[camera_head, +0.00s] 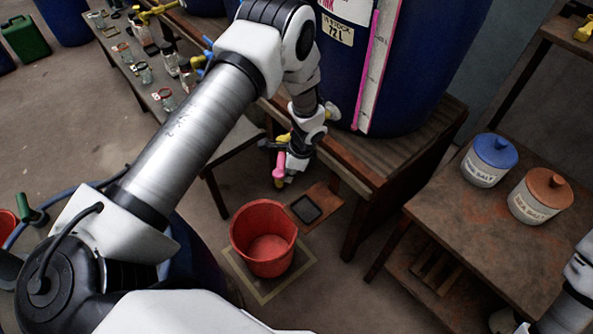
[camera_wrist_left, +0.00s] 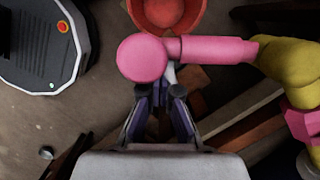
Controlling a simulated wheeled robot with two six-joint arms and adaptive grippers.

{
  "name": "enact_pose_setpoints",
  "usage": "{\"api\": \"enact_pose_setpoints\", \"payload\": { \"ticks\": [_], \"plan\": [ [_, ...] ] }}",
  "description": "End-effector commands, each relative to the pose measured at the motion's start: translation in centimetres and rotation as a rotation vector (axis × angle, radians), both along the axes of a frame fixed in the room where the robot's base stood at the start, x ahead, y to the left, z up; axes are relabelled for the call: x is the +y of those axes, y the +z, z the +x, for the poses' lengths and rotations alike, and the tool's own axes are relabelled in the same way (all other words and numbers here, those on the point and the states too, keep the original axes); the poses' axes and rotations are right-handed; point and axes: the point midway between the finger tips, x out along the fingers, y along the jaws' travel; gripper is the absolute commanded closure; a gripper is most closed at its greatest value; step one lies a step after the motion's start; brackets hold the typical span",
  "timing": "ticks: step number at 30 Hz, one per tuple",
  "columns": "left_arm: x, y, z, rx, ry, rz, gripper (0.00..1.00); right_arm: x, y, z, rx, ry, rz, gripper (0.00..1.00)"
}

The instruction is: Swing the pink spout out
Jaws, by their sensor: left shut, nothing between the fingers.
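The pink spout (camera_head: 280,164) hangs at the front of the blue vat (camera_head: 425,65), on a yellow tap body (camera_head: 284,138). In the left wrist view the pink spout (camera_wrist_left: 215,50) lies across the picture, its round pink end at the left and the yellow tap body (camera_wrist_left: 285,62) at the right. My left gripper (camera_head: 291,177) is close beside the spout in the head view. In the left wrist view its fingers (camera_wrist_left: 163,96) are together and empty, just below the spout's round end; I cannot tell whether they touch it. My right gripper is not seen.
A red bucket (camera_head: 264,240) stands on a floor mat (camera_head: 262,297) below the spout. The vat rests on a wooden stand (camera_head: 385,165). A table at the right holds a blue-lidded jar (camera_head: 489,160) and a brown-lidded jar (camera_head: 540,195). A bench with glass jars is upper left.

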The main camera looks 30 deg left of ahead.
Motion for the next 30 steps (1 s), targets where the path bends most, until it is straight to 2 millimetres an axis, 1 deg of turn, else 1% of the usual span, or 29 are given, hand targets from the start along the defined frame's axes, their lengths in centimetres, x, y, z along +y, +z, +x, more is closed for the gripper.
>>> {"api": "enact_pose_setpoints", "payload": {
  "ticks": [7, 13, 21, 24, 30],
  "plan": [
    [2.0, -0.2, -1.4, 0.001, -0.230, -0.002, 1.00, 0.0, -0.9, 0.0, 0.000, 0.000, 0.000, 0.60],
    [3.9, -0.5, -2.2, 0.000, -0.416, -0.002, 1.00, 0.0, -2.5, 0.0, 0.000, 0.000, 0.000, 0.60],
    [6.3, -0.3, -2.7, -0.002, -0.638, -0.002, 1.00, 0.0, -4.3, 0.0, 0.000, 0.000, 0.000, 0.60],
    [6.9, -0.2, -2.7, -0.002, -0.701, -0.002, 1.00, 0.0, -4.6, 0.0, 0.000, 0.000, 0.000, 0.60],
    [7.9, -0.1, -2.7, -0.001, -0.696, 0.000, 1.00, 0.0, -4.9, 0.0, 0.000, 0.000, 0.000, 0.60]
  ]
}}
